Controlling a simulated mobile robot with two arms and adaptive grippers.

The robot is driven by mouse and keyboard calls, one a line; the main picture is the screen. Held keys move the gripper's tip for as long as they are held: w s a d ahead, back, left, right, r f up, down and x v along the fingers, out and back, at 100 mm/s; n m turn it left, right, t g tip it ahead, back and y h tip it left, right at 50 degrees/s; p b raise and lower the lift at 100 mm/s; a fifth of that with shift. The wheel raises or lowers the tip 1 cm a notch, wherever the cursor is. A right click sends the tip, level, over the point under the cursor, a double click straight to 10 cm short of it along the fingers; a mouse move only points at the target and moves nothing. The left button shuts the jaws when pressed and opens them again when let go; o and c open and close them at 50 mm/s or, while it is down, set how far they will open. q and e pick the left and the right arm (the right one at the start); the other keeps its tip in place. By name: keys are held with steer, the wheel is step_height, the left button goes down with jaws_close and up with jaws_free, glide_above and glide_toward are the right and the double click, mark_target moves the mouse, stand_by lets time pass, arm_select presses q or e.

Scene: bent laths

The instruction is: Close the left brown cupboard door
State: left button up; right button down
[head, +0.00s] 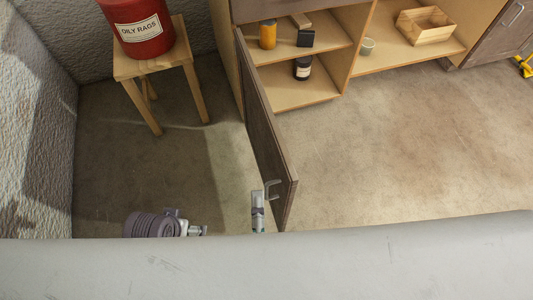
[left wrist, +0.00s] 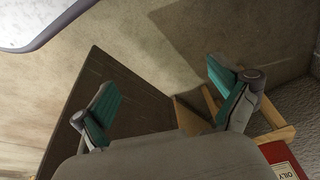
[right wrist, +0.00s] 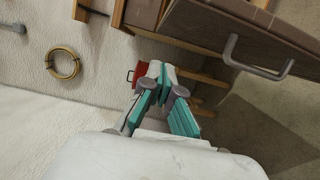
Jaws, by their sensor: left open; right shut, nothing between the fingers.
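The left brown cupboard door (head: 268,130) stands wide open, swung out from the cupboard. Its bar handle (head: 272,184) is near the free end, on the outer face; the handle (right wrist: 256,70) shows large in the right wrist view. My right gripper (head: 258,194) is shut and empty, on the outer-face side beside the handle. In the right wrist view the right fingertips (right wrist: 156,68) appear apart from the handle. My left gripper (left wrist: 162,72) is open and empty, with the dark door (left wrist: 125,100) behind its left finger. Its contact with the door cannot be told.
A wooden stool (head: 151,62) with a red oily-rags can (head: 138,28) stands left of the door. The open cupboard holds an orange jar (head: 267,35), a dark jar (head: 302,69) and a wooden crate (head: 425,25). Floor (head: 400,140) right of the door is clear.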

arm_select(q)
step_height(320, 180, down, 4)
steer(key=shift+s+r+p, duration=0.1)
steer(key=shift+r+p, duration=0.15)
steer(key=shift+p, duration=0.2)
arm_select(e)
steer(key=w+d, duration=0.4)
steer(key=w, duration=0.6)
steer(key=shift+w, duration=0.15)
